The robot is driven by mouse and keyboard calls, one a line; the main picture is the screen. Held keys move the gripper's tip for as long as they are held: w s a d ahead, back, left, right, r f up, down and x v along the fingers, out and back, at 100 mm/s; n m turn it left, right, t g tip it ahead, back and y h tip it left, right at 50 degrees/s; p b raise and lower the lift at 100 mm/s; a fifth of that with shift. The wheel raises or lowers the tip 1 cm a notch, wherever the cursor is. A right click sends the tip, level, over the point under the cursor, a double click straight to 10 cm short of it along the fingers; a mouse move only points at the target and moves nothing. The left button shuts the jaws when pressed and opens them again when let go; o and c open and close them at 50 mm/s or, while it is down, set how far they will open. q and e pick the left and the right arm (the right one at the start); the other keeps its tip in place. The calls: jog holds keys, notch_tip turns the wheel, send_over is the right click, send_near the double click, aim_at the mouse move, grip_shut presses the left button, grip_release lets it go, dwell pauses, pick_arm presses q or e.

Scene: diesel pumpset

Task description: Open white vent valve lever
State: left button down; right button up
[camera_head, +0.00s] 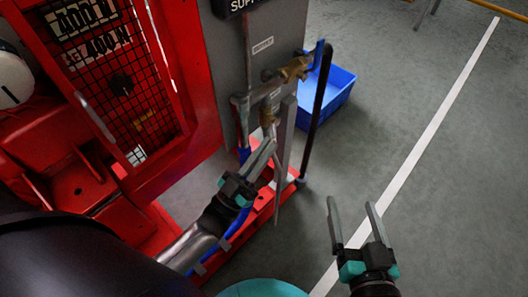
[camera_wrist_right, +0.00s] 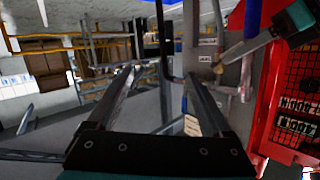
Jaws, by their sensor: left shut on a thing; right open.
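A brass valve (camera_head: 267,114) sits on the grey pipework beside the grey panel in the head view, with a second brass valve (camera_head: 294,69) and its blue handle (camera_head: 319,54) above right. My left gripper (camera_head: 268,146) reaches up from below to the lower valve, its fingers closed on what seems to be the white vent valve lever, mostly hidden by the fingers. In the right wrist view my left gripper (camera_wrist_right: 222,60) meets the valve from the right. My right gripper (camera_head: 352,217) is open and empty over the floor, apart from the valves; its fingers also show in its wrist view (camera_wrist_right: 158,80).
The red frame with mesh guard (camera_head: 122,80) stands left of the grey panel (camera_head: 270,40). The floor (camera_head: 450,170) at right is clear. Shelving (camera_wrist_right: 90,60) shows in the wrist view.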

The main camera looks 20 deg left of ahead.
jog(key=shift+s+a+r+m+t+y+b, duration=0.3)
jog(key=shift+s+a+r+t+y+b, duration=0.25)
jog(key=shift+t, duration=0.35)
jog(key=shift+w+d+r, duration=0.1)
